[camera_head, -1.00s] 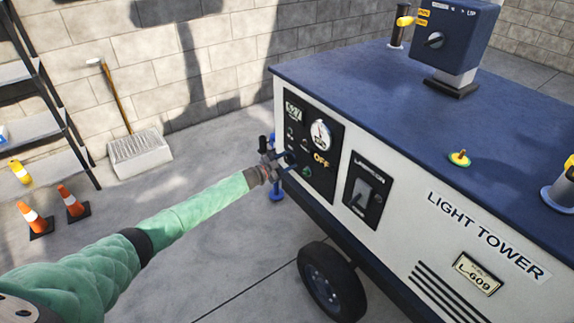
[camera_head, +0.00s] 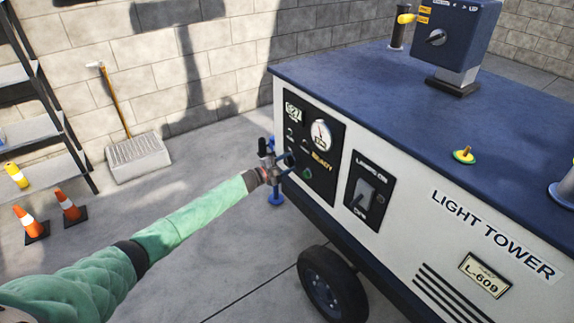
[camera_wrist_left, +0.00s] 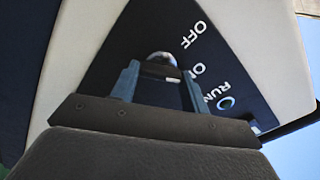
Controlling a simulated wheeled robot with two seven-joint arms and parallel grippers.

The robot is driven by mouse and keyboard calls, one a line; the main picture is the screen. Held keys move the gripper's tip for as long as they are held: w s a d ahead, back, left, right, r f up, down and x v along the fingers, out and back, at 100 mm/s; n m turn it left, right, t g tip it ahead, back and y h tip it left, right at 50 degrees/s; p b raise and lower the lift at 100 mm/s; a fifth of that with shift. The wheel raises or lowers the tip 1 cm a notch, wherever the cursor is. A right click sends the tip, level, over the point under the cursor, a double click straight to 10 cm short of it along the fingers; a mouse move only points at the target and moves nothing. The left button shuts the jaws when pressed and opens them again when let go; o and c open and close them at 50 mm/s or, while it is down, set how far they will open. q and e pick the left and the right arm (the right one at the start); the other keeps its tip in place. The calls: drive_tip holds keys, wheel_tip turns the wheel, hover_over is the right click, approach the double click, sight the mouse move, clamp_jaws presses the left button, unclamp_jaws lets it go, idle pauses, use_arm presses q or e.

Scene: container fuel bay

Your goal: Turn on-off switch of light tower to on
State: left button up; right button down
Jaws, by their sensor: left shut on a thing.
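The light tower (camera_head: 365,105) is a white box trailer with a dark blue top. Its black control panel (camera_head: 318,178) at the left end has a round gauge (camera_head: 320,135) and orange text that reads READY. My left gripper (camera_head: 283,165) is at the panel's lower left edge. In the left wrist view my left gripper (camera_wrist_left: 160,78) is shut on the on-off switch (camera_wrist_left: 158,57), whose silver rounded tip shows between the fingers. Labels OFF, a partly hidden ON and RUN sit beside it, with a green light near RUN. My right gripper is not in view.
A second black panel with a lamp switch (camera_head: 369,192) is right of the control panel. A wheel (camera_head: 330,285) is below. A blue control box (camera_head: 455,38) stands on top. Open floor lies between.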

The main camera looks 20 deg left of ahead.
use_arm(q)
drive_tip(key=shift+f, duration=0.1)
drive_tip(key=o, duration=1)
drive_tip(key=shift+v, duration=3.9)
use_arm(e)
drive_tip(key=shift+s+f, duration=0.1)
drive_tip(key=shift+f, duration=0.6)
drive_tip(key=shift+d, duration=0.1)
